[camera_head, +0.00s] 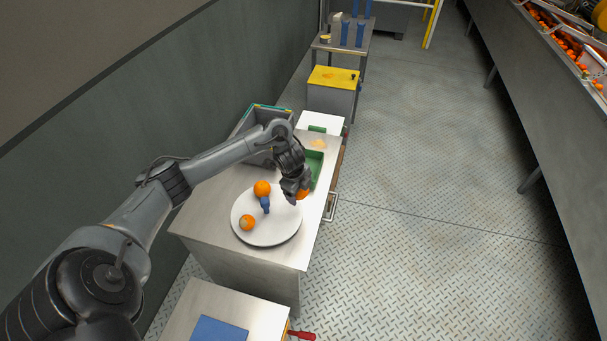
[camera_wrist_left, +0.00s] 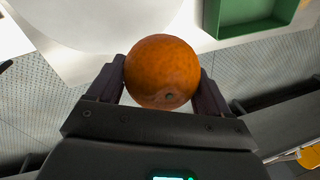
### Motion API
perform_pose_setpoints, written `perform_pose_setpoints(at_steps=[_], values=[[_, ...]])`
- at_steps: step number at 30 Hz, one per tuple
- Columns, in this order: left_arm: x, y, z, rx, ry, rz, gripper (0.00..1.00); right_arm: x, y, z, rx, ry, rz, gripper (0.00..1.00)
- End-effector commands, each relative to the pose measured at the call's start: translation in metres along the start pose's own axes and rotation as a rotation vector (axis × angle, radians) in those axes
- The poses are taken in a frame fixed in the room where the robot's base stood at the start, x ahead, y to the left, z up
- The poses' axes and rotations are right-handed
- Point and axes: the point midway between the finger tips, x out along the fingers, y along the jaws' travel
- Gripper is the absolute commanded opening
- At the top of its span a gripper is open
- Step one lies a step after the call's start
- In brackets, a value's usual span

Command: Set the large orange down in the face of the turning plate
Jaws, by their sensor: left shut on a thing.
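My left gripper (camera_head: 300,192) is shut on the large orange (camera_head: 303,194), near the right edge of the white round turning plate (camera_head: 270,232). In the left wrist view the orange (camera_wrist_left: 163,71) sits between the two fingers, with the plate's pale surface (camera_wrist_left: 90,25) behind it. Two other oranges are on the plate, one at its back (camera_head: 262,188) and one at its front left (camera_head: 247,222). A small blue piece (camera_head: 265,204) stands near the plate's middle. I cannot tell the gap between the held orange and the plate. My right gripper is not in view.
A green tray (camera_head: 315,168) lies behind the plate, also in the left wrist view (camera_wrist_left: 250,27). A grey bin (camera_head: 252,125) stands at the counter's back left. A yellow-topped cart (camera_head: 334,78) is farther back. The patterned floor to the right is clear.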

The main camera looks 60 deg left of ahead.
Motion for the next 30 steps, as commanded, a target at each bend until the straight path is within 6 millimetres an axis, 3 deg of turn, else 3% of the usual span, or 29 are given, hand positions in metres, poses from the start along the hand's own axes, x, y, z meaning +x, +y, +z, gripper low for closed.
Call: perform_pose_setpoints(at_steps=[6,12,30], values=[[0.008,0.033,0.006,-0.002,-0.004,0.002,0.42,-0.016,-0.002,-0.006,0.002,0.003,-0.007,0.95],[0.015,0.047,0.009,-0.003,-0.003,-0.001,0.42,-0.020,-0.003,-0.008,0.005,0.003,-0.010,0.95],[0.014,0.050,0.010,-0.003,-0.002,-0.001,0.42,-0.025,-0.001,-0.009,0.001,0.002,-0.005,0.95]])
